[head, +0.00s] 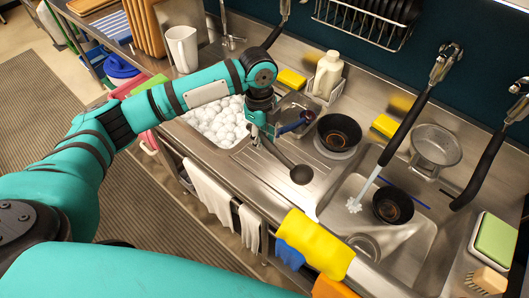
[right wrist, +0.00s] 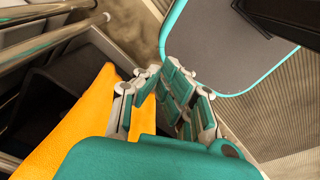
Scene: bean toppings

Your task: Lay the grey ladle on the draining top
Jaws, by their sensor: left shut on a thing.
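The grey ladle (head: 301,174) shows in the head view, its round bowl pointing to the lower right and its handle running up to the left. My left gripper (head: 260,131) is shut on the upper end of the handle, which it partly hides. The bowl is over the ribbed steel draining top (head: 324,152) between the two sinks. I cannot tell whether it touches the steel. My right gripper (right wrist: 160,88) shows in the right wrist view, open and empty, its fingers near an orange cloth (right wrist: 78,120).
A foam-filled sink (head: 222,130) lies left of the ladle. A black bowl (head: 339,132) stands on the draining top's back part. The right sink (head: 415,232) holds another dark bowl (head: 392,206) and a brush (head: 354,204). A yellow cloth (head: 315,243) hangs over the front edge.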

